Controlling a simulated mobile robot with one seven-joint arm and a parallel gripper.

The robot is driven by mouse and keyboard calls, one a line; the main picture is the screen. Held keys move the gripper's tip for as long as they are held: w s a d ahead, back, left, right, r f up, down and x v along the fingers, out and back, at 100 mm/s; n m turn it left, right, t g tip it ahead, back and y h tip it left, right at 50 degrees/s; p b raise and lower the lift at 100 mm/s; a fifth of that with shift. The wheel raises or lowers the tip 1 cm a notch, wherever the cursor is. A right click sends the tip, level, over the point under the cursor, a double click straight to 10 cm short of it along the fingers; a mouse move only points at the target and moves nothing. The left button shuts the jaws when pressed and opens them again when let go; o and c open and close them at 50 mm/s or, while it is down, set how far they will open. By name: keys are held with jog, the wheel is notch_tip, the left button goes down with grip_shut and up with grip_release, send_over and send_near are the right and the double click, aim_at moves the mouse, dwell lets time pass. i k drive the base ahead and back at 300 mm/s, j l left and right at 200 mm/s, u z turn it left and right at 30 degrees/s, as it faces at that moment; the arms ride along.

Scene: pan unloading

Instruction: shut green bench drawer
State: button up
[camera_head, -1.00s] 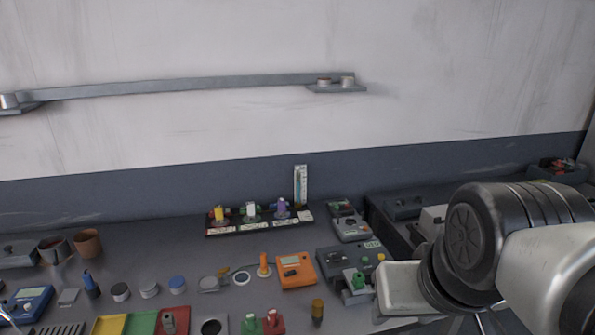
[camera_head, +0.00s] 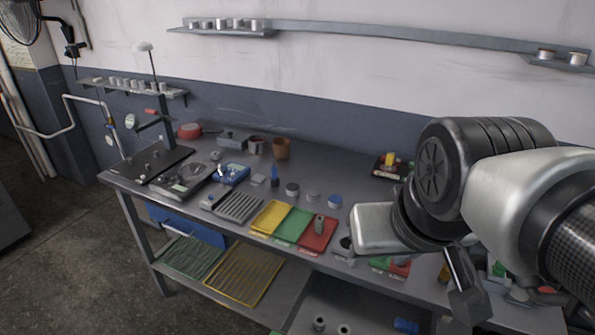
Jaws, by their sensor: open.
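The grey workbench (camera_head: 341,182) stands against the wall. A blue drawer front (camera_head: 188,224) shows under its left end. I cannot make out a green drawer front for certain. A green slatted tray (camera_head: 190,259) lies on the lower shelf at the left, beside a yellow one (camera_head: 243,273). A small green edge shows at the bottom of the picture, too cut off to identify. My gripper (camera_head: 467,297) is at the lower right, in front of the bench edge, pointing down and empty as far as I see. My arm hides the bench's right part.
Yellow (camera_head: 271,217), green (camera_head: 293,226) and red (camera_head: 317,236) trays lie near the bench's front edge. Small cans, a blue meter (camera_head: 231,173) and a lamp stand (camera_head: 166,121) are also on top. The floor (camera_head: 75,240) is clear at the left.

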aim_at(366, 311)
jog(key=j+z, duration=0.35)
jog(key=k+j+z, duration=0.15)
jog(key=j+z, duration=0.2)
jog(key=k+j+z, duration=0.1)
jog(key=j+z, duration=0.25)
jog(key=k+j+z, duration=0.15)
jog(key=j+z, duration=0.2)
jog(key=k+j+u, duration=0.1)
jog(key=u, duration=0.15)
jog(key=j+u, duration=0.2)
jog(key=z, duration=0.1)
